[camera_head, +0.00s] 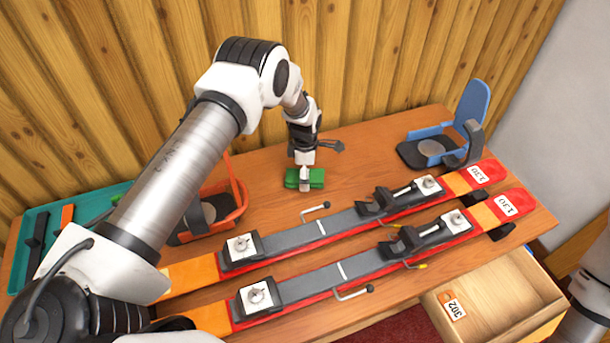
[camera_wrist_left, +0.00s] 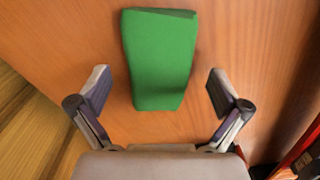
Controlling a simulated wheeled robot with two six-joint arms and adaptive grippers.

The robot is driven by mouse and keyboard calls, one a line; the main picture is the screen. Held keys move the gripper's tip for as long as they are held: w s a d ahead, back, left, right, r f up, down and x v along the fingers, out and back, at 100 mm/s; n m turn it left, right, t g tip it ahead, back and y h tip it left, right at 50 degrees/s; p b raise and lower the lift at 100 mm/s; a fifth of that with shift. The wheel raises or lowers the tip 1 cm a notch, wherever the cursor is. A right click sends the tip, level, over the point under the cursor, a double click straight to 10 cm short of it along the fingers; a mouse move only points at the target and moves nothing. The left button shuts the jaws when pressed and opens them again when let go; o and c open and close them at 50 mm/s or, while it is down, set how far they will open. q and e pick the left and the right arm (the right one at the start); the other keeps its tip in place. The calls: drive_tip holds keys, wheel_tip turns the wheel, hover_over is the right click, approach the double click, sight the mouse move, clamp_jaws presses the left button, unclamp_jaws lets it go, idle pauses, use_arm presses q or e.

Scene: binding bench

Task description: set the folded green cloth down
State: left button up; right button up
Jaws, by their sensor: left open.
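The folded green cloth (camera_head: 304,178) lies on the wooden bench, behind the skis. In the left wrist view the cloth (camera_wrist_left: 160,58) lies flat on the wood, beyond and between my fingertips. My left gripper (camera_head: 304,184) points down over the cloth in the head view. In the left wrist view my left gripper (camera_wrist_left: 158,88) has its two fingers spread wide, with a gap on each side of the cloth and nothing held. My right gripper is not in view; only part of my right arm shows at the right edge.
Two red and orange skis (camera_head: 340,243) with bindings lie across the bench front. An orange binding part (camera_head: 236,190) and a teal tray (camera_head: 93,205) are at left. A blue binding part (camera_head: 432,145) is at back right. An open drawer (camera_head: 487,316) juts out at front right.

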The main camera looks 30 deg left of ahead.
use_arm(q)
drive_tip(key=shift+f, duration=0.15)
drive_tip(key=c, duration=1.2)
